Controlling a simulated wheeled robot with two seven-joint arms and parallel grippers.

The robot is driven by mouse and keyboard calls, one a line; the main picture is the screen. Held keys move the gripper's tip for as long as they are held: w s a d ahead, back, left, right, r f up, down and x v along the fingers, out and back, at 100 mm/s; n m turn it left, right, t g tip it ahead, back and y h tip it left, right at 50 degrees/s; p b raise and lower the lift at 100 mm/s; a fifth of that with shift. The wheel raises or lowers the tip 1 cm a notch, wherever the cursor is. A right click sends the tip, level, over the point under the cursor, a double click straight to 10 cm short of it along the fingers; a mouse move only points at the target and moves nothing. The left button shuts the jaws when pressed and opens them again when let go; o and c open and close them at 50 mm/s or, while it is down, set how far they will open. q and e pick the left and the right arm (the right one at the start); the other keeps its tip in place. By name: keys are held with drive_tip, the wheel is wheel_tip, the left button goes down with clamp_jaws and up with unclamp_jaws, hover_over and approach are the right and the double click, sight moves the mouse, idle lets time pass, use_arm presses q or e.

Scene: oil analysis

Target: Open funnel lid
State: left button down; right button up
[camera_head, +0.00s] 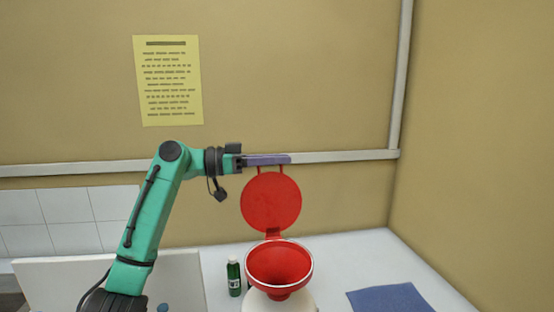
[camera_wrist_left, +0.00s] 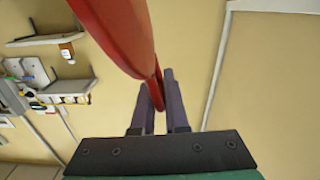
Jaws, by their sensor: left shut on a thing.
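The red funnel (camera_head: 280,265) sits on top of a white container (camera_head: 255,303) on the bench. Its round red lid (camera_head: 271,202) stands upright above the funnel, joined at the hinge on the rear rim, so the funnel's mouth is uncovered. My left gripper (camera_head: 284,159) is at the lid's top edge, with its purple fingers shut on the lid's tab. In the left wrist view the red lid (camera_wrist_left: 122,35) reaches down between the two fingers (camera_wrist_left: 158,98). My right gripper is not in view.
A green bottle (camera_head: 234,279) stands just left of the white container. A blue cloth (camera_head: 390,299) lies on the white bench (camera_head: 375,258) at right. A yellow notice (camera_head: 168,82) hangs on the wall behind. The bench right of the funnel is mostly free.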

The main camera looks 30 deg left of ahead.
use_arm(q)
drive_tip(key=shift+a+r, duration=0.1)
idle(1.1)
drive_tip(key=s+b, duration=0.1)
drive_tip(key=d+m+b, duration=0.1)
drive_tip(key=b, duration=0.1)
drive_tip(key=shift+s+d+m+b, duration=0.2)
drive_tip(key=shift+s+m+b, duration=0.1)
drive_tip(key=shift+s, duration=0.05)
drive_tip(key=shift+s+d+r+m, duration=0.4)
drive_tip(key=shift+s+d, duration=0.1)
drive_tip(key=shift+s, duration=0.2)
drive_tip(key=c, duration=1)
unclamp_jaws()
drive_tip(key=shift+w+a+f, duration=0.15)
drive_tip(key=shift+w+f, duration=0.05)
drive_tip(key=shift+w, duration=0.05)
drive_tip(key=shift+o, duration=0.2)
drive_tip(key=shift+s, duration=0.15)
